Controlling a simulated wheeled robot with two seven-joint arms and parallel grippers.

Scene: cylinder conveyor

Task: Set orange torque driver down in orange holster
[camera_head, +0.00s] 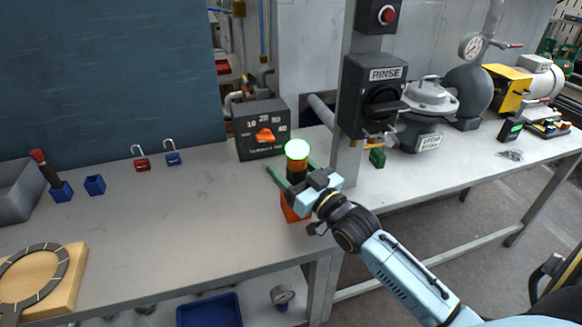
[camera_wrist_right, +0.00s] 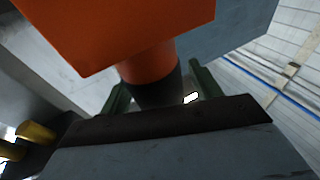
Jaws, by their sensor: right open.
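The orange torque driver (camera_head: 297,165) stands roughly upright above the orange holster (camera_head: 290,208) near the table's front edge. It has a dark handle, an orange band and a glowing pale-green top. In the right wrist view, the driver's orange collar (camera_wrist_right: 150,65) meets the orange holster block (camera_wrist_right: 110,30); how deep its tip sits is hidden. My right gripper (camera_head: 294,172) is open, its green fingers on either side of the driver's dark handle. In the right wrist view, gaps show between fingers and handle. My left gripper is not in view.
A grey post and the RINSE switch box (camera_head: 375,95) rise to the right. Blue holsters (camera_head: 95,185), two padlocks (camera_head: 141,160) and a wooden board with a ring (camera_head: 75,278) are on the left. The table's middle is clear.

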